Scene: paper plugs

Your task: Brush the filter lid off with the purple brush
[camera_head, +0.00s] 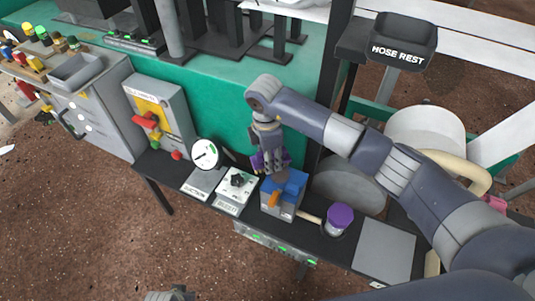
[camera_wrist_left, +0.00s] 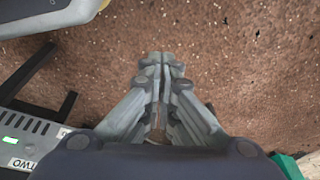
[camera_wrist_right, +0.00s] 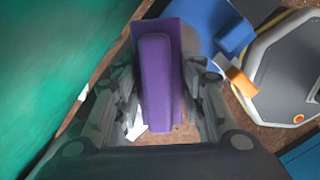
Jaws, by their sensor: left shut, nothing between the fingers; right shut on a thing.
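The purple brush (camera_head: 271,160) is in my right gripper (camera_head: 268,158), at the far edge of the blue filter lid (camera_head: 287,187). The lid tops a grey box with an orange latch (camera_head: 273,199). In the right wrist view my right gripper (camera_wrist_right: 160,95) is shut on the brush (camera_wrist_right: 157,80); the blue lid (camera_wrist_right: 212,22) is just beyond it. I cannot tell whether the bristles touch the lid. My left gripper (camera_wrist_left: 161,65) is shut and empty over the brown ground, away from the bench.
A dark bench (camera_head: 315,235) carries a round dial gauge (camera_head: 206,154), a knob panel (camera_head: 237,184), a purple-capped jar (camera_head: 340,216) and a grey plate (camera_head: 385,249). A green panel (camera_head: 226,120) stands behind. A hose rest (camera_head: 400,45) is at upper right.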

